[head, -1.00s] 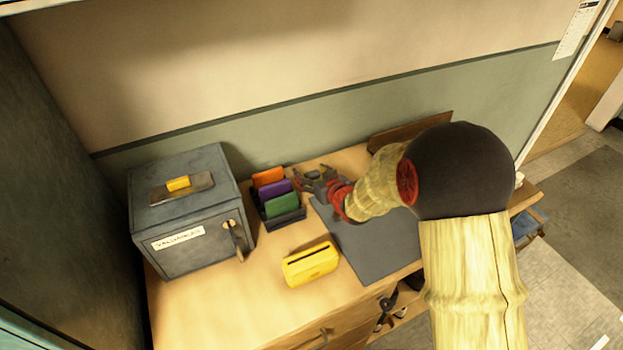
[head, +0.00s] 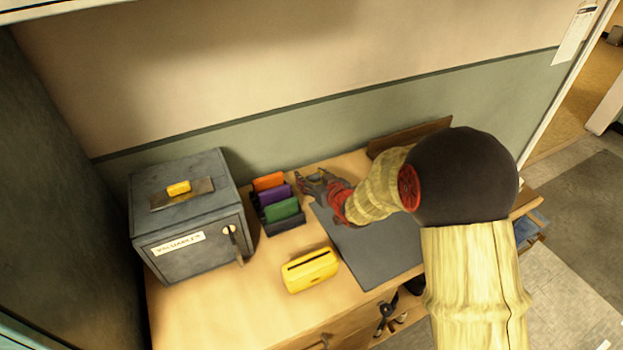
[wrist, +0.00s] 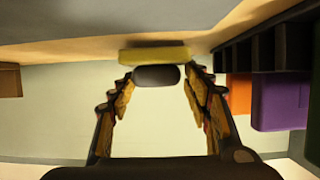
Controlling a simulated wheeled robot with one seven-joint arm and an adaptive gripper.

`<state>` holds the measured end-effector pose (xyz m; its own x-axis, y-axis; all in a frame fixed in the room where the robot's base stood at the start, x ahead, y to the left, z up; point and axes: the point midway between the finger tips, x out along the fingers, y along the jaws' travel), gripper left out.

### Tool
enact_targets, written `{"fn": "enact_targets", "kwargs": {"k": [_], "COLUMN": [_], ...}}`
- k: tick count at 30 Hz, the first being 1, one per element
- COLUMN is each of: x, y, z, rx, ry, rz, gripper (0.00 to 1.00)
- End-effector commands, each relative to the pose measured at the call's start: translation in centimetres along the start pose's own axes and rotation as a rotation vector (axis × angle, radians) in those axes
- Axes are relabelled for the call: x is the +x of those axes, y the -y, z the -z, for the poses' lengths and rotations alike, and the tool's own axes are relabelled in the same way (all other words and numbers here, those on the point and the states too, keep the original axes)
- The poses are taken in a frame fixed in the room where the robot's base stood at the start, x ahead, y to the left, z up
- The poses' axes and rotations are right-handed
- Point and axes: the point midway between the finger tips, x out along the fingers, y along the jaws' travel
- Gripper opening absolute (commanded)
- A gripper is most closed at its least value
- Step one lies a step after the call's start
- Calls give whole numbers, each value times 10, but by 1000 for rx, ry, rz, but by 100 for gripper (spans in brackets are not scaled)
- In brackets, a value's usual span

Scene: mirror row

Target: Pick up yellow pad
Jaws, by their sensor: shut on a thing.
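My gripper (head: 314,178) is at the back of the desk, just right of the card rack. In the wrist view, its fingertips (wrist: 160,76) are shut on the dark rounded grip of a yellow pad (wrist: 155,54). The pad is a flat yellow bar beyond the grip, close to the desk surface; I cannot tell whether it touches. In the head view I cannot make out this pad at the gripper.
A rack (head: 283,226) with orange, purple and green pieces stands beside the gripper. A grey safe (head: 190,245) has a small yellow block (head: 178,188) on top. A yellow slotted box (head: 310,270) lies in front. A dark mat (head: 375,258) lies under my arm.

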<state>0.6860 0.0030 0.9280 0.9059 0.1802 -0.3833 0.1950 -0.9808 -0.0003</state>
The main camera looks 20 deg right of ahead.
Motion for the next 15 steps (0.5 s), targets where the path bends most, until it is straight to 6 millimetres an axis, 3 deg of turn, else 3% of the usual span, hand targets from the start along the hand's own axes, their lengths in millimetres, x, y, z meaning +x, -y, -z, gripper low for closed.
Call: {"fn": "enact_targets", "kwargs": {"k": [5,15], "x": [-10,-80], "y": [0,9], "z": [25,64], "rx": [-1,-1], "ry": [-3,-3], "rz": [-1,-1], "gripper": [24,24]}}
